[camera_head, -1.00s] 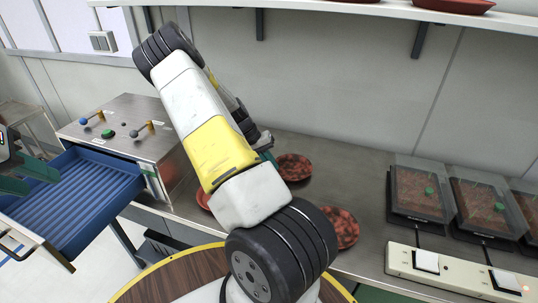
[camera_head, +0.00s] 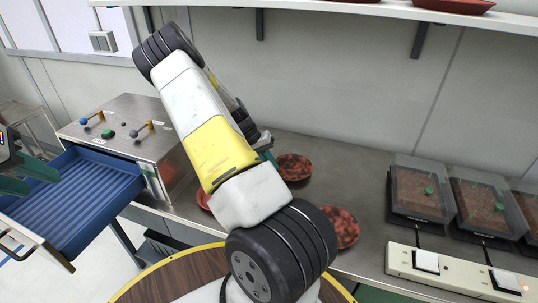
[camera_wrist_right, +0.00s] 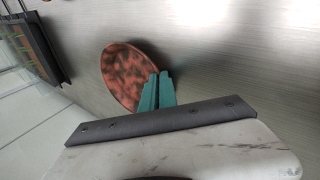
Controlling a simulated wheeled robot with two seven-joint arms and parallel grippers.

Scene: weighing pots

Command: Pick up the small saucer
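A reddish-brown mottled saucer (camera_head: 294,168) lies on the steel worktop, just right of my right gripper (camera_head: 268,156), which is mostly hidden behind my right arm. In the right wrist view this saucer (camera_wrist_right: 122,75) shows beyond the teal fingers (camera_wrist_right: 157,92). They are close together at its edge and look shut on the rim. A second mottled saucer (camera_head: 342,228) is nearer, partly behind my arm. A third red saucer (camera_head: 203,199) shows only a sliver left of the arm. My left gripper (camera_head: 26,178) is at the left edge, its green fingers apart, above the blue drawer.
The blue drawer (camera_head: 88,212) stands open from a metal box with levers (camera_head: 125,130). Covered trays (camera_head: 421,190) stand on the right, behind a cream switch strip (camera_head: 455,268). A shelf (camera_head: 330,8) with red saucers runs overhead. A round wooden top (camera_head: 180,278) is in front.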

